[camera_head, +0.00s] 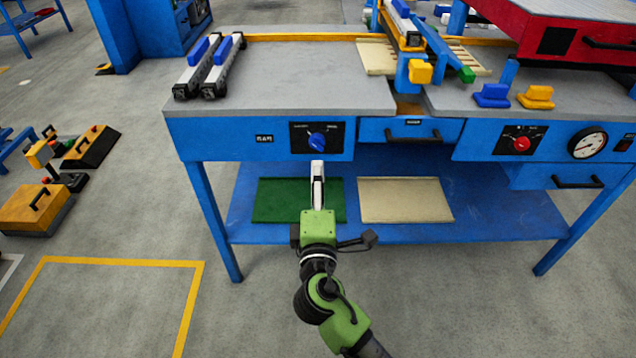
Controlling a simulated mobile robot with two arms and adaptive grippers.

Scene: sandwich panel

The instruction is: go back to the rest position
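My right arm comes in from the bottom, just right of the middle. Its gripper (318,172) points at the workbench front, with the fingertips just below the blue knob (317,141) on a black dial plate. I see the fingers as one narrow white strip, so their opening is hidden. Nothing shows held in them. Whether the tips touch the knob or the bench front is unclear. My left gripper is not in view.
The blue workbench has a grey top (300,80), a drawer (411,131) and a lower shelf with a green mat (270,200) and a beige mat (405,200). A red knob (521,143) and a gauge (587,144) are at right.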

